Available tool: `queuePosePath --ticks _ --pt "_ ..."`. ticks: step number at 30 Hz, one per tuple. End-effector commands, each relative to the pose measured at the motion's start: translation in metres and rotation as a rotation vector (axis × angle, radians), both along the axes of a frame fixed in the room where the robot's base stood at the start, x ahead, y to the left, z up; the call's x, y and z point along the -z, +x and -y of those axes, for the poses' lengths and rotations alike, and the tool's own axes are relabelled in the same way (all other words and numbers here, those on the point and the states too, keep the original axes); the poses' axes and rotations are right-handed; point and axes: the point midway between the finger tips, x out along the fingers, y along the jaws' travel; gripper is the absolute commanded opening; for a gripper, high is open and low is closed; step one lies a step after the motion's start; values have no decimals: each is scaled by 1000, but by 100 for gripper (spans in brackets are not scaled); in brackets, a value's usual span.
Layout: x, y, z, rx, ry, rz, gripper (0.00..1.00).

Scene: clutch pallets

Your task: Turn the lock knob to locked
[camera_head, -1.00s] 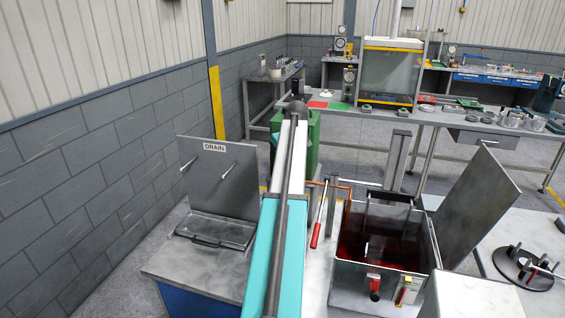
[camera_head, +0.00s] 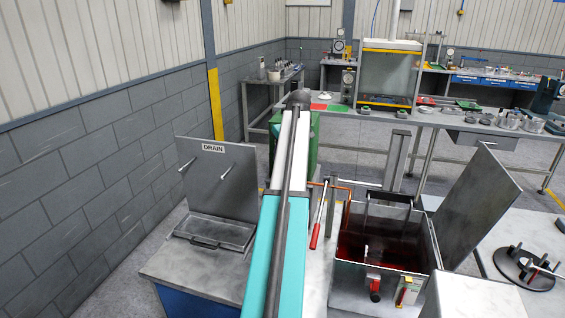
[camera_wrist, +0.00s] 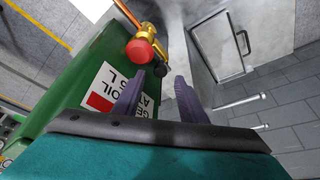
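I cannot tell for sure which part is the lock knob. A round red knob (camera_wrist: 139,49) on a brass valve (camera_wrist: 155,38) sits beyond the left finger, on a green container (camera_wrist: 70,85). The fingers look apart from it. In the head view my arm hides the gripper.
The open DRAIN box (camera_head: 212,228) stands left of my arm. The tank's raised lid (camera_head: 480,200) rises at the right. A red-handled lever (camera_head: 315,235) stands beside the tank. A workbench (camera_head: 450,122) runs along the back, and bare floor lies before it.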

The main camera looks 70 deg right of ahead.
Motion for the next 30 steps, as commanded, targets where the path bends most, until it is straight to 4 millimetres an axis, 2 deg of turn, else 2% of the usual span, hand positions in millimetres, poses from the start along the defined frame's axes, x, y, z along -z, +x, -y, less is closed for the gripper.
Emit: queuePosePath --ticks 18,24,30 --pt "-73 -23 -19 -1 0 0 38" --pt "-87 -27 -23 0 1 1 38" --pt "-90 -28 -25 0 1 0 38"
